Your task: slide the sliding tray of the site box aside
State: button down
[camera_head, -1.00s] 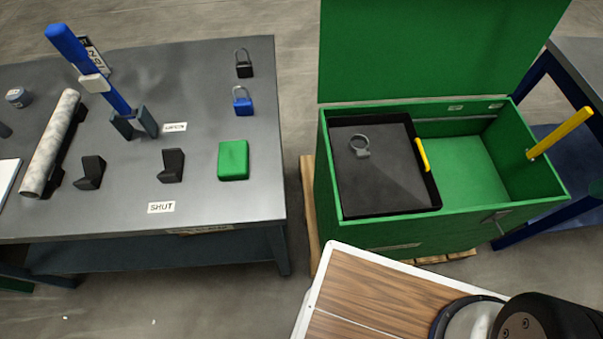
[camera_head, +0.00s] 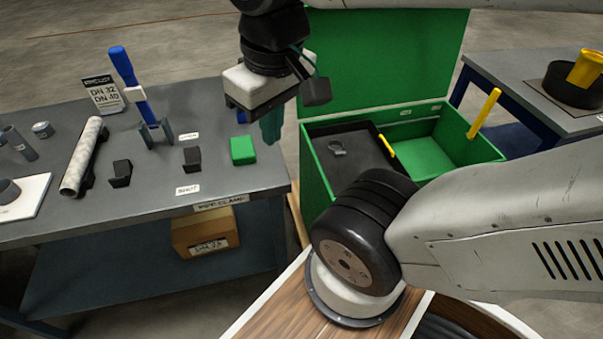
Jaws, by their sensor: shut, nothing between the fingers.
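The green site box (camera_head: 319,185) stands open right of the middle, its lid (camera_head: 400,60) raised at the back. The black sliding tray (camera_head: 318,131) sits in the left part of the box, with a yellow handle (camera_head: 387,146) on its right edge and a grey ring-shaped item (camera_head: 338,148) inside it. My arm hides the tray's near part. My gripper (camera_head: 271,128) hangs at upper middle, above the gap between the bench and the box. Its fingers look together and empty, well apart from the tray.
Left is a grey bench (camera_head: 230,180) with a green block (camera_head: 243,150), a blue-handled lever (camera_head: 125,68) and a pale pipe (camera_head: 82,155). A yellow bar (camera_head: 484,113) rises at the box's right. Another table (camera_head: 530,95) holds a black pan. The box's right compartment looks empty.

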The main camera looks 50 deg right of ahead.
aim_at(366, 148)
jog(key=u, duration=0.2)
jog(key=k, duration=0.45)
jog(key=z, duration=1.35)
jog(key=i, duration=0.5)
jog(key=u, duration=0.05)
jog(key=k, duration=0.5)
jog(key=u, duration=1.45)
jog(key=i, duration=0.5)
jog(key=z, duration=2.1)
